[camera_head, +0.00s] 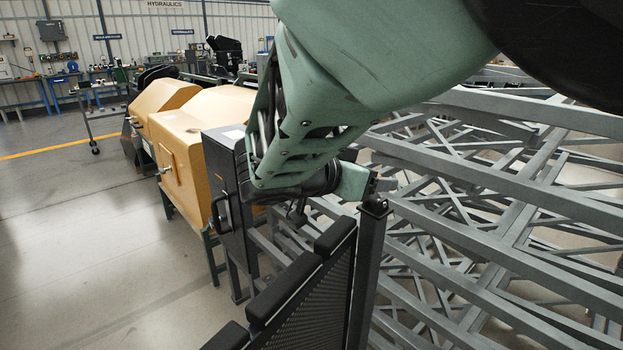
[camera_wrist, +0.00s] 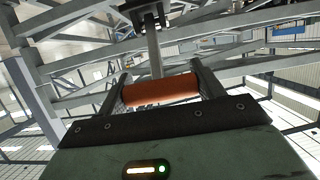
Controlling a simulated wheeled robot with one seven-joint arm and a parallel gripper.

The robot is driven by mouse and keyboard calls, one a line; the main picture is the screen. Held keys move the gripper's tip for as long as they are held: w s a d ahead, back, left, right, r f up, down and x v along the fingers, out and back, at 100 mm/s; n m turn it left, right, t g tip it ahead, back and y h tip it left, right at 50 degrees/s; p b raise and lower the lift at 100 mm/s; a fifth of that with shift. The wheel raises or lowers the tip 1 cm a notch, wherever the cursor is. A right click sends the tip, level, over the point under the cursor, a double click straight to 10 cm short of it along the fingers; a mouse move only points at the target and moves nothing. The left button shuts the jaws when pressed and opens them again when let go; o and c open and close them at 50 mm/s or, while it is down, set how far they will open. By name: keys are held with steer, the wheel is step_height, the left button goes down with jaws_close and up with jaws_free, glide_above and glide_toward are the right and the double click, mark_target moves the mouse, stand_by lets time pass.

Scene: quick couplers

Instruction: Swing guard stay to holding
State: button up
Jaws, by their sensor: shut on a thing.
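In the wrist view an orange-red cylindrical grip (camera_wrist: 150,92) lies across between the two dark fingers of my gripper (camera_wrist: 162,86), which is shut on it. A grey bar, the stay (camera_wrist: 153,45), runs from behind the grip to a dark bracket (camera_wrist: 146,13) at the top of the picture. In the head view the green end of my arm is beside the top of a dark upright post (camera_head: 371,225). The fingers and the orange grip cannot be made out there. A dark mesh panel (camera_head: 315,305), perhaps the guard, stands left of the post.
A grey steel framework (camera_head: 470,215) fills the right side. A dark cabinet with a handle (camera_head: 228,185) and yellow housings (camera_head: 185,130) stand behind my arm at the left. Black pads (camera_head: 285,290) line the panel's left edge. The floor (camera_head: 85,240) at the left is clear.

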stand_by(0.4)
steer(key=o, duration=1.4)
steer(key=shift+a, duration=0.1)
